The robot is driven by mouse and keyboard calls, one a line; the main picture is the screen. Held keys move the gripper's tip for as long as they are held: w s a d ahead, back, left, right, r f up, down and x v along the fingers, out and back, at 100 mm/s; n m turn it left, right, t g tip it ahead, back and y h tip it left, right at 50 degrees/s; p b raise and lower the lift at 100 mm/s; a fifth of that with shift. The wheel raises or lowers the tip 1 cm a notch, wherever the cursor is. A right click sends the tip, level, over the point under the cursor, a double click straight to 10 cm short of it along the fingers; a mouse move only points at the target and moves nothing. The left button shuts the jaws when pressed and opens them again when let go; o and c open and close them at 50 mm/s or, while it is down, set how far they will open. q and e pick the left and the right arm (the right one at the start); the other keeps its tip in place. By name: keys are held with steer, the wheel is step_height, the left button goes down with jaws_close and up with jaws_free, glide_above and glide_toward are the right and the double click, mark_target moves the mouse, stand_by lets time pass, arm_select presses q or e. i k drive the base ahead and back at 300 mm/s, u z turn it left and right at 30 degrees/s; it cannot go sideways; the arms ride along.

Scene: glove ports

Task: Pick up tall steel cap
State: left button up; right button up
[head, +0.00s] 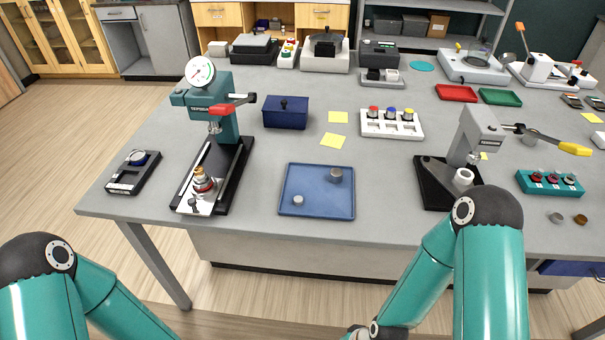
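A blue tray (317,206) lies near the front edge of the table and bears two small metallic pieces. The larger grey cylindrical cap (336,175) stands at the tray's upper right. A smaller, paler cap (298,200) sits at the tray's lower left. I cannot tell for sure which is the tall steel cap; the larger one looks taller. My two teal arms are low in the head view, in front of the table.
A teal press with a gauge (211,110) stands left of the tray, and a grey lever press (474,140) stands to the right. The table front around the tray is clear.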

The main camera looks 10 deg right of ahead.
mark_target(335, 174)
steer(key=z, duration=0.4)
steer(key=i, duration=0.2)
steer(key=u, duration=2.3)
steer(key=k, duration=2.6)
steer(key=z, duration=0.75)
steer(key=i, duration=1)
